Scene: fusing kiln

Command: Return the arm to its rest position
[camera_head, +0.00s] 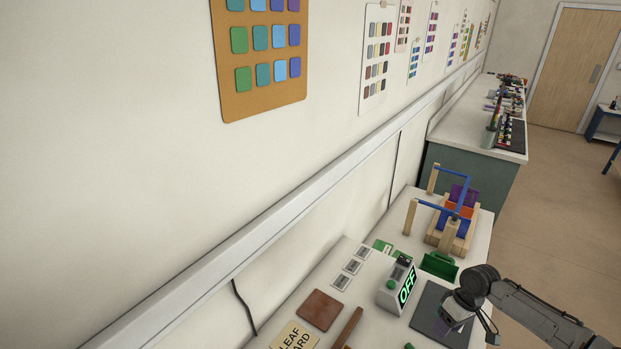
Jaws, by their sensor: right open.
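My right arm (540,315) comes in from the lower right over the table. Its gripper (466,322) is open, above or beside a dark grey square mat (426,318) near the table's right edge. The gripper partly covers the mat. A small purple patch shows by the fingers, and I cannot tell what it belongs to. I see nothing clearly held between the fingers. My left gripper is not in view.
A box with a green OFF display (405,286) stands left of the mat. Behind are a green bin (440,264) and a wooden frame with blue bars (453,222). A brown tile (320,310) and a LEAF card (294,338) lie nearer. The wall runs along the left.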

